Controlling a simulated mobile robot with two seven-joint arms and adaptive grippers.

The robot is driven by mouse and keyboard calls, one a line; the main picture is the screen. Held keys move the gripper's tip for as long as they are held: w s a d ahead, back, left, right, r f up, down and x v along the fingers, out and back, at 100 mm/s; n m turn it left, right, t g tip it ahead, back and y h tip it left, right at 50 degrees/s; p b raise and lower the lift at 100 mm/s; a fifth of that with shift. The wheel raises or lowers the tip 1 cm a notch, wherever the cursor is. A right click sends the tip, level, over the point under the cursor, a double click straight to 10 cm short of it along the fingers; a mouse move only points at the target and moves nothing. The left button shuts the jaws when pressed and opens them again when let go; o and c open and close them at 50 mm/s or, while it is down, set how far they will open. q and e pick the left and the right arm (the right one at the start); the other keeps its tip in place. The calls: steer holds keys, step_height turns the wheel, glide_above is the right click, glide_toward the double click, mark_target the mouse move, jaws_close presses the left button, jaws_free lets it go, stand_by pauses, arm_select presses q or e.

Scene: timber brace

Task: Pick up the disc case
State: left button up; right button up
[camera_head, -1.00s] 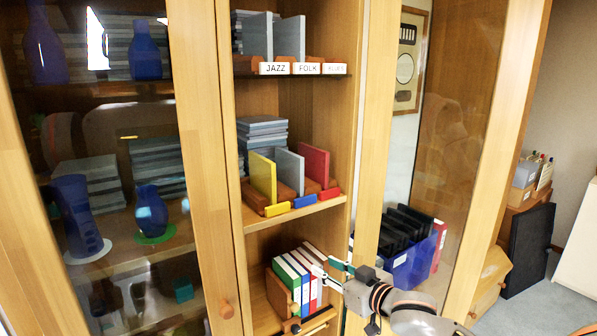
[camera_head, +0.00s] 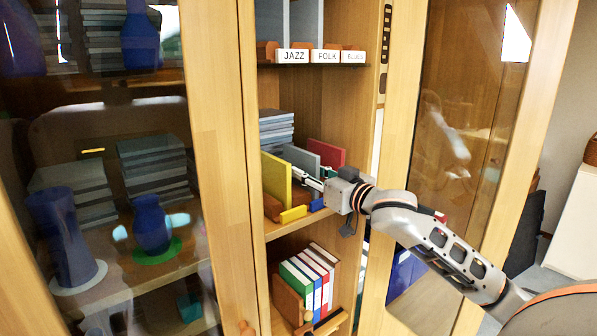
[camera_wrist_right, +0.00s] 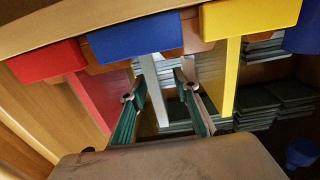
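A thin grey disc case (camera_head: 299,160) stands upright on the middle cabinet shelf, between a yellow case (camera_head: 276,178) and a red case (camera_head: 327,153). My right gripper (camera_head: 308,179) reaches in at the front of this middle slot. In the right wrist view, my right gripper (camera_wrist_right: 160,98) is open, one finger on each side of the pale edge of the grey case (camera_wrist_right: 150,85), with visible gaps. The red case (camera_wrist_right: 98,95) and yellow case (camera_wrist_right: 226,75) lie outside the fingers. My left gripper is not in view.
Yellow (camera_head: 293,214) and blue (camera_head: 317,204) tabs front the slots. Flat stacked cases (camera_head: 277,130) lie behind. The shelf above bears a JAZZ label (camera_head: 293,56); binders (camera_head: 311,275) stand below. A glass door (camera_head: 470,100) is at right.

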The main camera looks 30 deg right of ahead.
mark_target(295, 164)
steer(key=shift+w, duration=3.1)
jaws_close()
